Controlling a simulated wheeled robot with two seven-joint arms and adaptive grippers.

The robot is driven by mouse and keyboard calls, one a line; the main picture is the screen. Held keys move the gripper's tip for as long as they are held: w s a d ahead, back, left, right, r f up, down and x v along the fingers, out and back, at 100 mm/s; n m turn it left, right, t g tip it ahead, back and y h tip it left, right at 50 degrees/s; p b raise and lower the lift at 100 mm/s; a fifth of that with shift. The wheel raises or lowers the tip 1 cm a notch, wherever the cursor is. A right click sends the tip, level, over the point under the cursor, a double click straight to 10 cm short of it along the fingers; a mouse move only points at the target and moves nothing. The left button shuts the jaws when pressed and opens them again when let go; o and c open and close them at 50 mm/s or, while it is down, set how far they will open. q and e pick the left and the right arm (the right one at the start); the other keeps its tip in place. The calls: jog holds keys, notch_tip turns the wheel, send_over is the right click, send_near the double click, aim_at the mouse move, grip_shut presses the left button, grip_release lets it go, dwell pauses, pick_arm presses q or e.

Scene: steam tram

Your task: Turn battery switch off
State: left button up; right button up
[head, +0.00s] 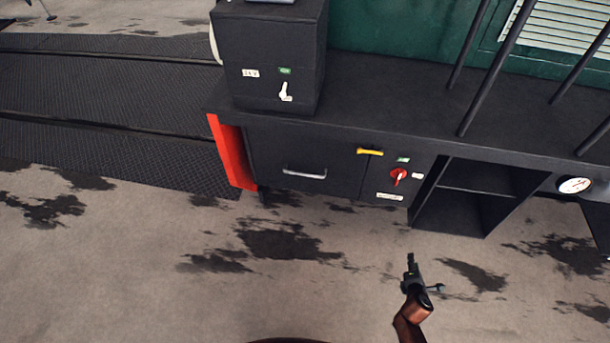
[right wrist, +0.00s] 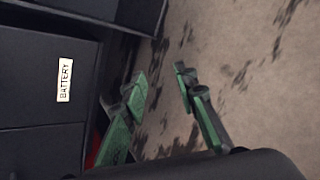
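The red rotary battery switch (head: 398,176) is on the front of the black cabinet (head: 335,175). Its handle looks nearly upright, slightly tilted. A small green label (head: 403,160) is above it and a white label (head: 417,175) to its right; both are too small to read. A plate reading BATTERY (right wrist: 64,80) shows in the right wrist view and as a white strip (head: 390,196) below the switch in the head view. My right gripper (head: 410,260) is in front of and below the switch, apart from it. Its fingers are open and empty in the wrist view (right wrist: 160,82).
A yellow handle (head: 370,152) is just above and left of the switch. A black box with a white lever (head: 285,91) stands on the bench, left. An open shelf (head: 475,190) is to the right. The floor before the cabinet is clear.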

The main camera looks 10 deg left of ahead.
jog(key=w+a+r+n+t+b, duration=0.4)
jog(key=w+a+r+n, duration=0.2)
jog(key=w+r, duration=0.45)
jog(key=n+t+y+b, duration=0.2)
jog(key=n+t+b, duration=0.1)
jog(key=n, duration=0.3)
send_near(399, 178)
jog(key=w, duration=0.3)
jog(key=w+b, duration=0.1)
jog(key=w, duration=0.1)
jog(key=w+b, duration=0.1)
jog(key=shift+w+f, duration=0.3)
jog(key=shift+w+b, duration=0.4)
jog(key=shift+w, duration=0.7)
pick_arm(q)
jog(key=w+d+r, duration=0.1)
jog(key=w+r, duration=0.1)
jog(key=r, duration=0.4)
jog(key=w+d+r, duration=0.1)
jog(key=w+r, duration=0.1)
jog(key=r, duration=0.4)
jog(key=shift+w+d+h, duration=0.3)
jog(key=shift+d+h, duration=0.1)
pick_arm(e)
jog(key=shift+w+r, duration=0.15)
jog(key=shift+c, duration=0.7)
grip_shut()
